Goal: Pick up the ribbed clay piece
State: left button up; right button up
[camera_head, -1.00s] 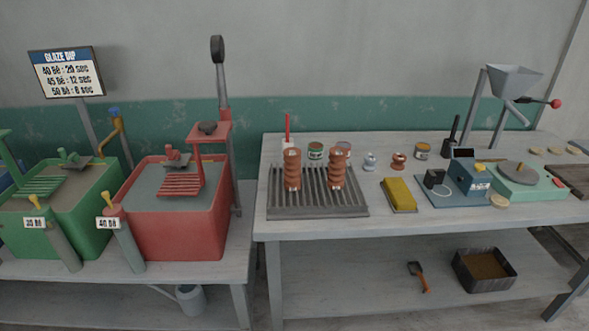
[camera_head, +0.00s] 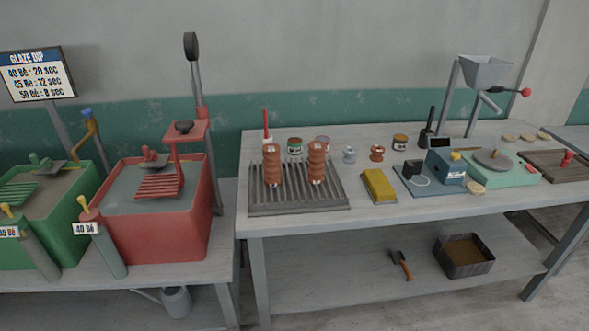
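Two tall brown ribbed clay pieces stand upright on a dark slatted rack (camera_head: 335,200) on the table. One is the left ribbed piece (camera_head: 272,165), the other the right ribbed piece (camera_head: 316,163); each has a small pale mark near its top and its base. A smaller brown spool-shaped piece (camera_head: 377,153) stands on the table to the right of the rack, beside a similar grey one (camera_head: 349,155). Neither of my grippers is in view.
Behind the rack are cans (camera_head: 295,146) and a red stick (camera_head: 267,125). A yellow block (camera_head: 379,184) and a blue device (camera_head: 445,167) stand to the right. Red (camera_head: 155,225) and green (camera_head: 65,235) tanks stand left. A shelf below holds a trowel (camera_head: 401,264) and bin (camera_head: 463,256).

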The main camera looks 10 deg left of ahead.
aim_at(271, 153)
jog(key=i+l+u, duration=0.25)
jog(key=i+l, duration=0.25)
jog(key=l, duration=0.25)
jog(key=i+l+u, duration=0.15)
jog(key=l, duration=0.2)
jog(key=i, duration=0.05)
